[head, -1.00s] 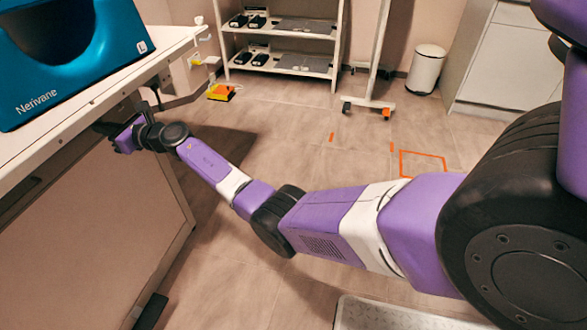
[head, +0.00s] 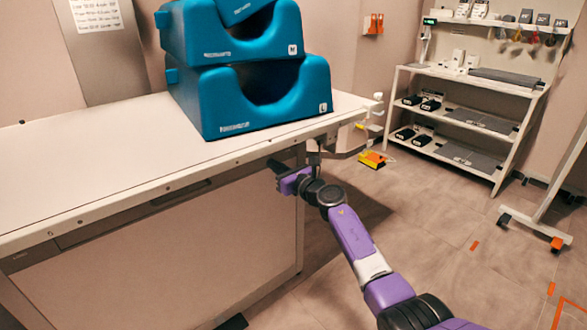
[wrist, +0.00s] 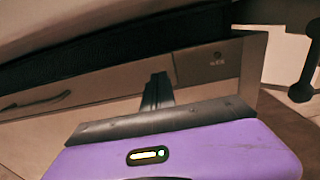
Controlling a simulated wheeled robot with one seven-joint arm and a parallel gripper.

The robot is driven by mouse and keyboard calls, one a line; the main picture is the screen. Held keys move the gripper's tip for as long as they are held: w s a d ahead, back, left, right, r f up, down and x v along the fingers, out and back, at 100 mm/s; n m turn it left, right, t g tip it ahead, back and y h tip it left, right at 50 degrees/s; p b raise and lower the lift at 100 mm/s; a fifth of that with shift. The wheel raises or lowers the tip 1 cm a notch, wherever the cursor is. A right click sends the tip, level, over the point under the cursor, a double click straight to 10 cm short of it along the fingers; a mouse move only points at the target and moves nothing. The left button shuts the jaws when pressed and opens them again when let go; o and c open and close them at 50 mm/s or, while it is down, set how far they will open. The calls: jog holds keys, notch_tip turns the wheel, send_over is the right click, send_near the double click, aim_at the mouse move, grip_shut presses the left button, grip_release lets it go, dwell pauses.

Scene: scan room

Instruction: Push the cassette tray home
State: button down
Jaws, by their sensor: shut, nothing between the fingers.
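How far the tray stands out is unclear. My gripper (head: 277,168) is at the right end of the table front, just below the top. Its shut fingers (wrist: 157,82) point at the panel, between handle and label. I cannot tell whether they touch it.
Blue positioning cushions (head: 255,100) are stacked on the table top (head: 90,150). A shelf rack (head: 465,120) stands at the back right. A yellow and orange object (head: 372,160) lies on the floor by the table. The floor right of the table is mostly clear.

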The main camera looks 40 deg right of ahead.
jog(key=s+p, duration=0.4)
jog(key=s, duration=0.6)
jog(key=shift+s, duration=0.3)
jog(key=shift+d, duration=0.1)
